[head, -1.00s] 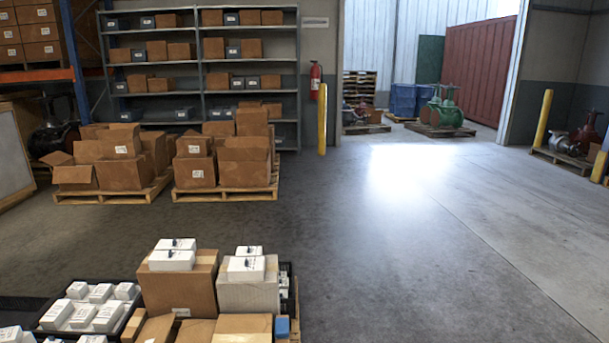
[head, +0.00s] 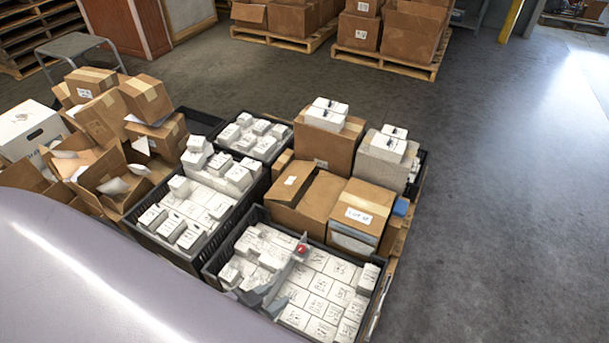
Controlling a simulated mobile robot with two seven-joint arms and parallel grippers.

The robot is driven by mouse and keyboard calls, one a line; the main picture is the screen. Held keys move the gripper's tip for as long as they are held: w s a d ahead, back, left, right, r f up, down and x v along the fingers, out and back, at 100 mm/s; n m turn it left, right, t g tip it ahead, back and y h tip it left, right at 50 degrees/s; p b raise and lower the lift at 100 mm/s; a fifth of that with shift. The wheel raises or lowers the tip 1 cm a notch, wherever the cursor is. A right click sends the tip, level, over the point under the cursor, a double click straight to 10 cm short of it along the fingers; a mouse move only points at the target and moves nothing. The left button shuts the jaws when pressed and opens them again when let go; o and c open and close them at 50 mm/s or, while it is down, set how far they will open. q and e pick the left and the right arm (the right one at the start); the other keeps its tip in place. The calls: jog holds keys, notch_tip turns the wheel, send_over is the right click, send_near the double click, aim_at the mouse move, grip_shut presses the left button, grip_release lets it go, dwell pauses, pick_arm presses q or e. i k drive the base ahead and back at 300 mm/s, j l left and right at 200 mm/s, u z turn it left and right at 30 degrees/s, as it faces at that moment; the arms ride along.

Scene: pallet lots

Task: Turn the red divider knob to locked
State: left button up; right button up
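A small red knob (head: 302,249) sits at a thin grey upright piece among the white boxes in the front black crate (head: 212,264). Which way the knob is turned is too small to tell. My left gripper (head: 282,284) is low over the same crate, just left of and nearer than the knob. Its grey fingers look spread apart with nothing between them. It appears apart from the knob. My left arm fills the lower left and hides part of the crate's near side. My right gripper is not in view.
More black crates of white boxes stand behind and left. Brown cartons (head: 358,214) stand right behind the front crate, some topped with white boxes. Open cartons (head: 110,180) with paper crowd the left. A grey step stool (head: 75,45) stands behind them. The floor at right is clear.

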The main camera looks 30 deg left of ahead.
aim_at(302, 249)
jog(key=u, duration=0.95)
jog(key=i+j, duration=0.1)
jog(key=j, duration=0.2)
jog(key=i+j, duration=0.1)
jog(key=j, duration=0.15)
jog(key=i+j, duration=0.1)
jog(key=j, duration=0.2)
jog(key=i+j+z, duration=0.2)
jog(key=j+z, duration=0.15)
jog(key=j, duration=0.2)
jog(key=z, duration=1.95)
jog(key=k+l, duration=0.05)
